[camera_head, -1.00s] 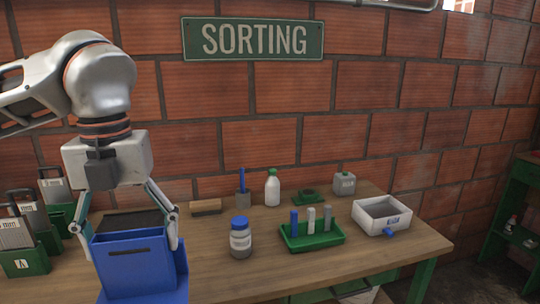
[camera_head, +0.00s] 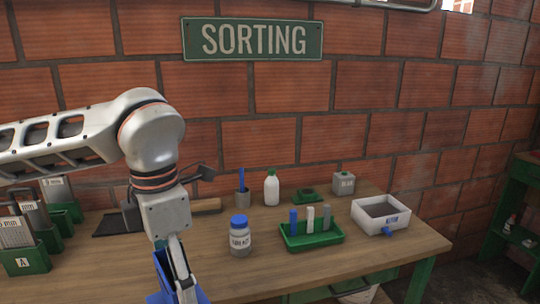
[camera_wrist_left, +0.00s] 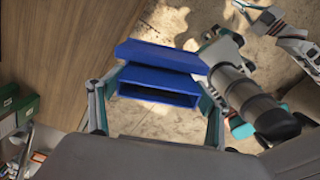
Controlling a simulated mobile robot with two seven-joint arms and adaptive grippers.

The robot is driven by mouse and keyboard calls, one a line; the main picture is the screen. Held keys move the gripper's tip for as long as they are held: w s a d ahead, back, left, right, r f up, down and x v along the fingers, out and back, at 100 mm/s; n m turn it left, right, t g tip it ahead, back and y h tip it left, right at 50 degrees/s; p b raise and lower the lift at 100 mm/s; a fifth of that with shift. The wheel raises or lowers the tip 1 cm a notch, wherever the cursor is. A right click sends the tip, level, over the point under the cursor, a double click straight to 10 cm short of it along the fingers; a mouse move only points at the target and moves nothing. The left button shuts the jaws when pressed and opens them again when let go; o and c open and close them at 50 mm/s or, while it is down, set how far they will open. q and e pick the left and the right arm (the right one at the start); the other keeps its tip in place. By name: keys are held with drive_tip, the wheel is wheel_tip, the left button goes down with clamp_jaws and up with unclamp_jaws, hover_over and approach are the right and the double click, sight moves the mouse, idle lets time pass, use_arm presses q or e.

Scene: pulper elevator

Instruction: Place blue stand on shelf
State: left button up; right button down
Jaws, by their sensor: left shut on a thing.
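My left gripper (camera_head: 178,283) is shut on the blue stand (camera_head: 163,272) low at the table's front edge in the head view. One finger and the gripper body hide much of the stand. In the left wrist view the blue stand (camera_wrist_left: 158,62) sits between the two fingers of my left gripper (camera_wrist_left: 157,97), with an open slot facing the camera and floor beyond it. What seems to be my right gripper (camera_wrist_left: 250,12) is small at the top right there; its fingers are unclear. A green shelf unit (camera_head: 518,205) stands at the far right; I cannot tell if it is the named shelf.
The wooden table (camera_head: 350,262) holds a blue-capped jar (camera_head: 240,238), a white bottle (camera_head: 272,188), a green tray (camera_head: 312,238) with upright pieces, and a white bin (camera_head: 380,215). Green holders (camera_head: 30,255) stand at the left. Floor is open between table and shelf unit.

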use_arm(q)
drive_tip(key=f+m, duration=0.2)
drive_tip(key=m, duration=0.2)
drive_tip(key=f+m, duration=0.2)
drive_tip(key=m, duration=0.2)
drive_tip(key=f+m, duration=0.2)
drive_tip(key=m, duration=0.1)
drive_tip(key=shift+w+d+f+m, duration=0.3)
drive_tip(key=shift+w+f+m, duration=0.05)
drive_tip(key=shift+m, duration=0.05)
wheel_tip(320, 180, down, 9)
drive_tip(key=s+m, duration=0.1)
drive_tip(key=m, duration=1.5)
drive_tip(key=w+a+n, duration=0.2)
drive_tip(key=a, duration=0.7)
drive_tip(key=shift+w+r, duration=0.15)
drive_tip(key=shift+w, duration=0.05)
